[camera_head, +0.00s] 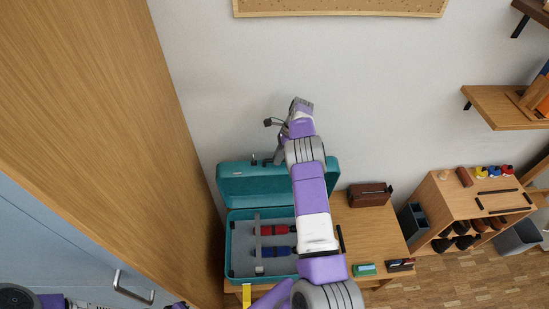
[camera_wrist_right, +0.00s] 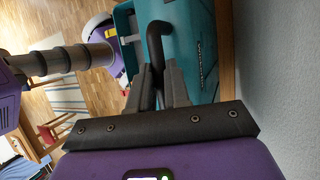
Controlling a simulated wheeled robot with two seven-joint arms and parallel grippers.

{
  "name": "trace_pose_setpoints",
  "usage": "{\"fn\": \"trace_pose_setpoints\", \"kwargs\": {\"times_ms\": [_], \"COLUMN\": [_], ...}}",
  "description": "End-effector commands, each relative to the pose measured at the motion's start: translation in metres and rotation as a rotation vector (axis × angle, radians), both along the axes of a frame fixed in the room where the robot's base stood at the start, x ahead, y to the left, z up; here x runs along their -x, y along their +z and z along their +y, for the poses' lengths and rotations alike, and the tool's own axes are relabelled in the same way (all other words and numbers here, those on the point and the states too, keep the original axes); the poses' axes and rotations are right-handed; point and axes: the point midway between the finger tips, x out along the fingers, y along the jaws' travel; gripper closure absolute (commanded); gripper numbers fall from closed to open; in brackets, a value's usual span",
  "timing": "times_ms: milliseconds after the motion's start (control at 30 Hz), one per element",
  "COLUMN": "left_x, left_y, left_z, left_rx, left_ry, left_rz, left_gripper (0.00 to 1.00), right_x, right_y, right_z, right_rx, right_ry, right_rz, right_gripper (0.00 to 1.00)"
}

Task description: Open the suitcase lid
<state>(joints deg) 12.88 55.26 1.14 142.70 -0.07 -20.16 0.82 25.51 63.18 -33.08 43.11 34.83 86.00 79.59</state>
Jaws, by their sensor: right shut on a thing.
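The teal suitcase (camera_head: 233,242) stands on a wooden table with its lid (camera_head: 240,185) raised, roughly upright, against the wall side. A black handle (camera_wrist_right: 154,42) sits on the lid's edge. My right gripper (camera_wrist_right: 159,82) is shut on this handle in the right wrist view, a grey finger on each side. In the head view my right arm crosses in front of the suitcase and hides its right part, with the hand above the lid's top edge. Red and blue tools (camera_head: 275,230) lie in the grey-lined base. My left gripper is out of view.
The wooden table (camera_head: 372,232) also bears a brown box (camera_head: 369,195) and a small green item (camera_head: 364,269). A tall wooden panel (camera_head: 105,110) stands close on the left. A wooden shelf unit (camera_head: 440,190) stands to the right. The wall is just behind the lid.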

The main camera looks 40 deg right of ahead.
Motion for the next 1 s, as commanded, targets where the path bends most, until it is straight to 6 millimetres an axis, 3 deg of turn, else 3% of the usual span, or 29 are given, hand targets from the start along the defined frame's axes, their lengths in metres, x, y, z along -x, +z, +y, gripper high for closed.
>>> {"fn": "trace_pose_setpoints", "kwargs": {"times_ms": [33,367,400,567,1000], "left_x": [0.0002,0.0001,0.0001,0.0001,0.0], "left_y": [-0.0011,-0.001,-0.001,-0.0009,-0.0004], "left_z": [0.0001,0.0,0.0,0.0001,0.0], "left_rx": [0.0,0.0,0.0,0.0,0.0], "left_ry": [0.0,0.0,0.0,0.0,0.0], "left_rz": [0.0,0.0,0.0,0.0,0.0], "left_gripper": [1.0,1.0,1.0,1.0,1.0], "right_x": [0.0063,0.0069,0.0069,0.0055,0.0027], "right_y": [-0.0111,-0.0111,-0.0111,-0.0091,-0.0047], "right_z": [-0.0024,-0.0028,-0.0028,-0.0021,-0.0003], "right_rx": [0.002,0.002,0.002,0.001,-0.003], "right_ry": [-0.005,-0.004,-0.004,-0.003,0.0], "right_rz": [0.023,0.024,0.024,0.021,0.011], "right_gripper": [1.0,1.0,0.82,0.58,0.58]}}
